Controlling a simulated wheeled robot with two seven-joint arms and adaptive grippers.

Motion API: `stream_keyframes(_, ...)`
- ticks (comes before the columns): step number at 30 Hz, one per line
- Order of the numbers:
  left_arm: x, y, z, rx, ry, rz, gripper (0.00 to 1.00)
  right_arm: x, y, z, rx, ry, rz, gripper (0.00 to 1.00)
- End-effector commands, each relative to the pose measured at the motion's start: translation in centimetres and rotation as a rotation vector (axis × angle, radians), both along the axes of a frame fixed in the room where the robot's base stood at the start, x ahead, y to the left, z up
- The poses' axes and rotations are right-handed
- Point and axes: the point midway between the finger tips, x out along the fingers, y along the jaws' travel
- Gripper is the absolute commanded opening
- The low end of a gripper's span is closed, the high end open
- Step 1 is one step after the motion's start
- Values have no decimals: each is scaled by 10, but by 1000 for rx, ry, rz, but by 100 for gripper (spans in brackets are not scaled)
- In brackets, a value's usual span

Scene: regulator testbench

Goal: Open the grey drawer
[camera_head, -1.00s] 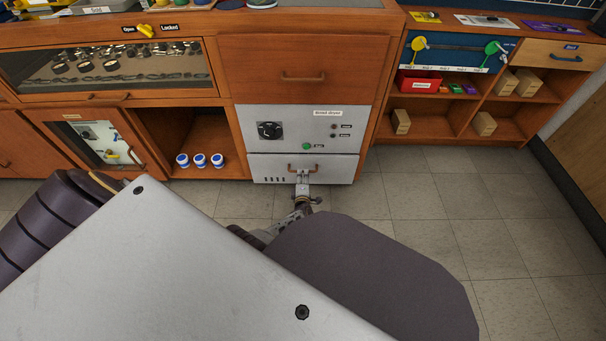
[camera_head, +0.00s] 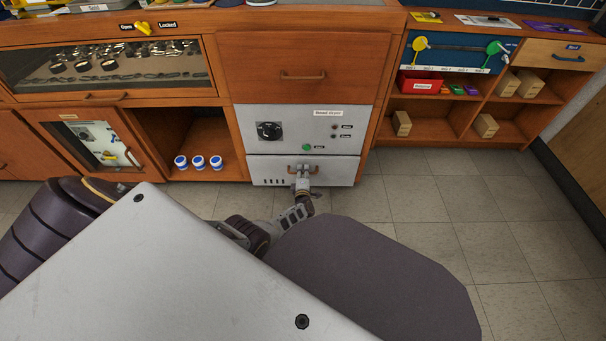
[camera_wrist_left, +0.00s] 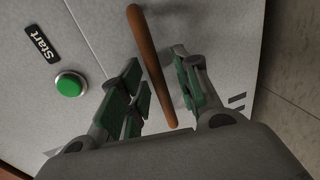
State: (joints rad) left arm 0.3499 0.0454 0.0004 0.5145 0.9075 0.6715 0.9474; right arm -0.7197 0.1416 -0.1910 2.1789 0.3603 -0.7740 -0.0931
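The grey drawer (camera_head: 335,173) is the lower front of the light grey unit below the wooden drawer. It looks closed, with a brown bar handle (camera_head: 317,168) on its front. My left gripper (camera_head: 304,178) is at this handle in the head view. In the left wrist view, the handle (camera_wrist_left: 147,55) runs between the two green-padded fingers of the left gripper (camera_wrist_left: 157,60). The fingers stand apart, with gaps showing on both sides of the handle, so it is not gripped. My right gripper is not in view.
A control panel (camera_head: 290,129) with a black knob and a green start button (camera_wrist_left: 70,84) sits just above the drawer. Blue-and-white jars (camera_head: 198,162) stand in the open cubby to the left. The tiled floor (camera_head: 420,195) in front is clear to the right.

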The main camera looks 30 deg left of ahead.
Motion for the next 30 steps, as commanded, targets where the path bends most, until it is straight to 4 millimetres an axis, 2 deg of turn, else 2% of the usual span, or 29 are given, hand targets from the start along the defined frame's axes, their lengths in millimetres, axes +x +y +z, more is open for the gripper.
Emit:
stream_keyframes(2,0,0,0,0,0,0,30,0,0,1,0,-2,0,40)
stream_keyframes(9,0,0,0,0,0,0,0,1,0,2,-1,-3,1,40)
stream_keyframes(22,-2,0,0,-1,1,0,0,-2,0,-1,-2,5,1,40)
stream_keyframes(30,-15,-4,0,0,2,0,0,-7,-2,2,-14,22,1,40)
